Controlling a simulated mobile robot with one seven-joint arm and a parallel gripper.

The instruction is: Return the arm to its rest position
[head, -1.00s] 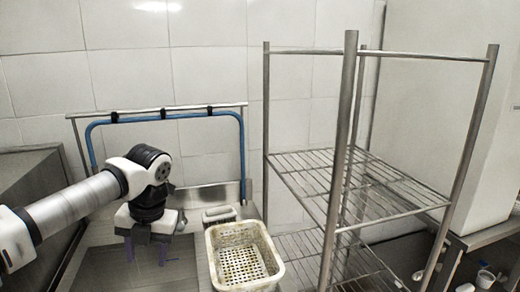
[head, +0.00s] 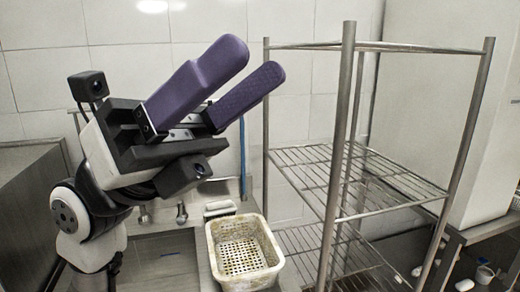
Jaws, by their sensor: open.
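My gripper (head: 243,78) is raised in front of the tiled wall on the left side of the head view. Its two purple fingers point up and to the right. They are apart, with nothing between them. My arm is folded close to the camera at the lower left. It hides part of the sink area behind it.
A white perforated basket (head: 214,262) sits on the counter to the lower right of my gripper, with a small pale container (head: 219,207) behind it. A metal wire rack (head: 345,150) stands to the right. A steel surface (head: 28,195) is at the far left.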

